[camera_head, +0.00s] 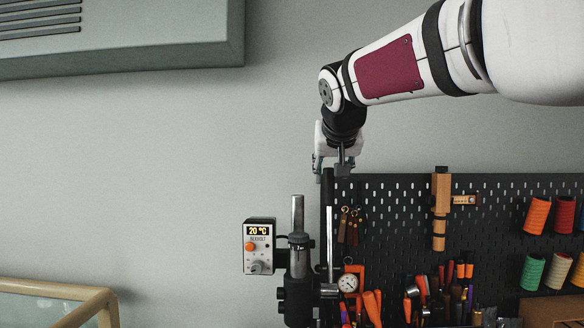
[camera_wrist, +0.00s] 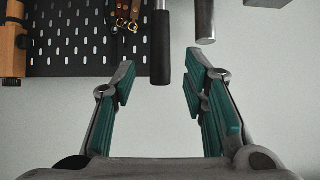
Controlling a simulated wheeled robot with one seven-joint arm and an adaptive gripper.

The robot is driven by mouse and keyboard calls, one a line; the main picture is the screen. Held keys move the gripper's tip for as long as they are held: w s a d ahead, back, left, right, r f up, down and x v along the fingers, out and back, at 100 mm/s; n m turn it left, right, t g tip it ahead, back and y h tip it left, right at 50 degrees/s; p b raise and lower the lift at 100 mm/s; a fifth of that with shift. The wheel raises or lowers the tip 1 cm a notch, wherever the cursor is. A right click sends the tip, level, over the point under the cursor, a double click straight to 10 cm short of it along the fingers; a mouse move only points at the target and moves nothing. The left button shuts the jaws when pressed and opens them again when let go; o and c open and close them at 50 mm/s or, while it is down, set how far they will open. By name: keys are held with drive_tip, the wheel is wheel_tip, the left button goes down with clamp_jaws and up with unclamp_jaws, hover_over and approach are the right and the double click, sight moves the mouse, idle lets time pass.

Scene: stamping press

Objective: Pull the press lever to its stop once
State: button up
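The press lever (camera_head: 329,226) is a thin upright steel rod with a black handle grip at its top, beside the press (camera_head: 298,270). In the wrist view the black grip (camera_wrist: 160,45) hangs down from the top edge. Its free end lies between the fingertips, with a gap visible on each side. My gripper (camera_head: 332,166) is above the lever, pointing down, its fingertips at the height of the grip's top. In the wrist view my gripper (camera_wrist: 162,75) is open with nothing clamped. The lever's lower end is partly hidden behind the press parts.
A temperature controller (camera_head: 259,246) reading 20 °C sits left of the press. A black pegboard (camera_head: 400,200) with tools and thread spools is behind and to the right. The press's steel post (camera_wrist: 204,22) stands beside the grip.

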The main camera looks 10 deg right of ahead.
sight(329, 184)
drive_tip(key=b+x, duration=0.2)
drive_tip(key=x, duration=0.5)
drive_tip(key=shift+w+f, duration=0.15)
drive_tip(key=shift+f, duration=0.05)
drive_tip(key=shift+w, duration=0.1)
drive_tip(key=shift+c, duration=1.3)
drive_tip(key=shift+r, duration=0.15)
clamp_jaws()
drive_tip(key=shift+s, duration=0.25)
drive_tip(key=shift+s+a+r, duration=0.1)
drive_tip(key=shift+s+a, duration=0.15)
drive_tip(key=shift+s, duration=0.95)
drive_tip(key=shift+s+a+f, duration=0.1)
drive_tip(key=shift+s+a, duration=0.15)
drive_tip(key=shift+s, duration=1)
drive_tip(key=shift+s+a+r, duration=0.1)
drive_tip(key=shift+s+a, duration=0.15)
drive_tip(key=shift+s, duration=0.95)
drive_tip(key=s+a+f+b, duration=0.1)
drive_tip(key=s+f+b, duration=0.1)
drive_tip(key=s, duration=0.5)
drive_tip(key=shift+a, duration=0.25)
drive_tip(key=shift+s+f, duration=0.1)
